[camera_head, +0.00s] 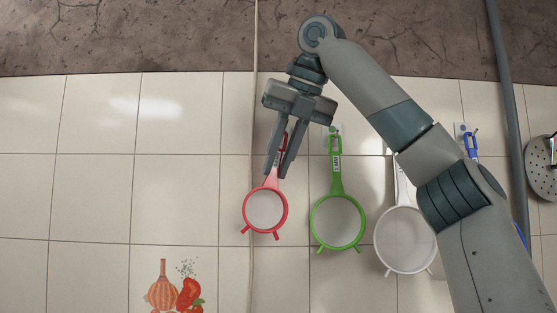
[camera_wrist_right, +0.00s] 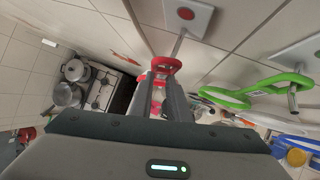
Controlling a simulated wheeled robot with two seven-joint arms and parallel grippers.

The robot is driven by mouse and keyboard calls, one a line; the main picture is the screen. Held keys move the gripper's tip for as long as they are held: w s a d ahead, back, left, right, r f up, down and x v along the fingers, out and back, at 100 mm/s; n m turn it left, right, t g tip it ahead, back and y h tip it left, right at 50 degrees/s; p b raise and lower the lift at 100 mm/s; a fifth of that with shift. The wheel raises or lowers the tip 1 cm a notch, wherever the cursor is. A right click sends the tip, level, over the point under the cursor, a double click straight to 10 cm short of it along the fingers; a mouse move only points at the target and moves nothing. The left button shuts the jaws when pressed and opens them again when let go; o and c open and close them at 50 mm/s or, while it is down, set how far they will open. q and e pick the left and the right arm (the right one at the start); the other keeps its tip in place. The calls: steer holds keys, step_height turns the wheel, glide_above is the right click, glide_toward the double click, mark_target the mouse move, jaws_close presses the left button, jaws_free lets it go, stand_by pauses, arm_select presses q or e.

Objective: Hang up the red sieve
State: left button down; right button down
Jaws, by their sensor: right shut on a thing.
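The red sieve (camera_head: 265,210) hangs bowl-down in front of the tiled wall, left of the green sieve in the head view. My right gripper (camera_head: 277,174) is shut on its handle, with the handle's upper end between the fingers. In the wrist view the red handle loop (camera_wrist_right: 165,65) sticks out past the fingertips. A metal hook on a square plate with a red dot (camera_wrist_right: 187,14) reaches toward this loop. The hook end and the loop overlap in the picture; I cannot tell whether the hook passes through it. My left gripper is not in view.
A green sieve (camera_head: 338,222) hangs on its hook to the right, with a white sieve (camera_head: 405,240) beyond it, partly behind my arm. A blue handle (camera_head: 471,144) shows further right. In the wrist view, pots (camera_wrist_right: 68,95) stand by a stove (camera_wrist_right: 103,88).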

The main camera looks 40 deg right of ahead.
steer(key=shift+w+d, duration=0.4)
steer(key=shift+w, duration=0.15)
steer(key=shift+w+d+f, duration=0.4)
steer(key=shift+f, duration=0.05)
stand_by(0.3)
steer(key=c, duration=1.6)
jaws_free()
